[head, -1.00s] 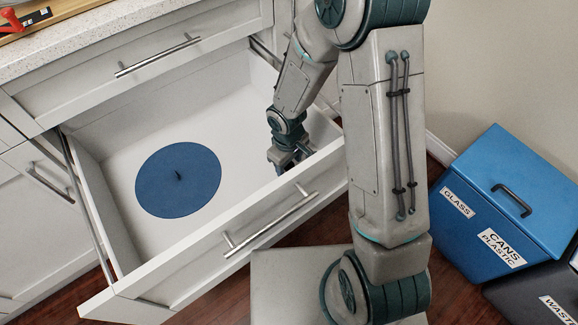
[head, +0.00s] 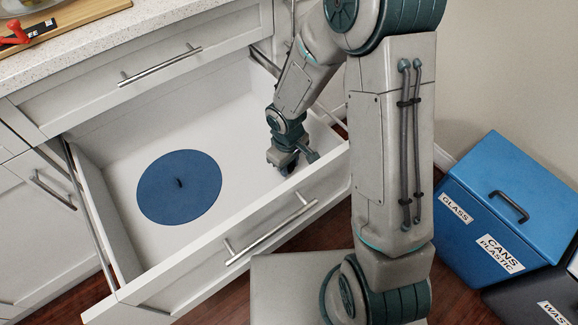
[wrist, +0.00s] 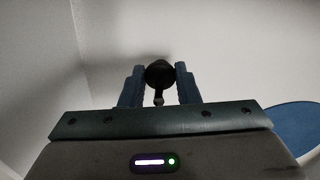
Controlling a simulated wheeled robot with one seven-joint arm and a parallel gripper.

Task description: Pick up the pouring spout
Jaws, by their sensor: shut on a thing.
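The pouring spout (wrist: 159,74) is a small dark piece with a thin light-tipped stem. In the wrist view it sits between the two blue fingers of my gripper (wrist: 160,84), which are shut on it. In the head view my gripper (head: 285,168) is down inside the open drawer, near its right end. The spout is hidden there behind my gripper and wrist. I cannot tell whether the spout touches the drawer floor.
A blue round lid (head: 179,187) with a small dark handle lies on the left of the open drawer (head: 243,262). A closed drawer (head: 150,75) and a counter (head: 110,38) are above. Blue (head: 480,215) and black bins stand at the right.

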